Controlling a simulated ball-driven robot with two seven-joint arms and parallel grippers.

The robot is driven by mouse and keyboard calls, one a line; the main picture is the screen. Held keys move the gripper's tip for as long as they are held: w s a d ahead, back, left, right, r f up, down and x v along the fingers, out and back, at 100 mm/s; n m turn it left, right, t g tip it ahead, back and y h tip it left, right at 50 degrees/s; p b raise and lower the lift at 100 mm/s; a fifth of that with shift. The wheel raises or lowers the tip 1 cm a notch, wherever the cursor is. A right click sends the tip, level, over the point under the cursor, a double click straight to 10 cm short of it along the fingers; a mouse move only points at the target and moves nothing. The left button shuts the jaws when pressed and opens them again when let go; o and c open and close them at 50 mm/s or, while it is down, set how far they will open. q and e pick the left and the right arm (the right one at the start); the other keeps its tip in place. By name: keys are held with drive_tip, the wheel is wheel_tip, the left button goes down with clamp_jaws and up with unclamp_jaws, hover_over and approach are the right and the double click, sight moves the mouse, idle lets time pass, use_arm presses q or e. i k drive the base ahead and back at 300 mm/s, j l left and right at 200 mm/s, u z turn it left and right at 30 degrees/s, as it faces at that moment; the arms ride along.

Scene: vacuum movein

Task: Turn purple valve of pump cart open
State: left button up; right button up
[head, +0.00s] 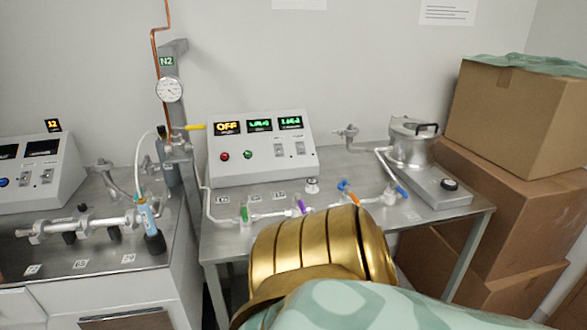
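The purple valve handle (302,205) is a small purple lever on the glass-and-metal pipe line along the front of the pump cart (445,214). It stands between the green valve handle (244,214) on the left and the orange valve handle (354,198) on the right. A gold ribbed arm link of mine with a pale green patterned sleeve rises from the bottom and covers the cart's front just below the purple handle. Whether the arm touches anything there I cannot tell. Neither gripper's fingers show.
A control box (223,172) with an "OFF" display stands behind the pipes. Blue handles and a metal vessel (413,145) are at the right. Stacked cardboard boxes (515,115) crowd the right side. Another bench (90,255) with pipes stands at the left.

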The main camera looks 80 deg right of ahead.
sight(297, 196)
drive_tip(key=z, duration=2.4)
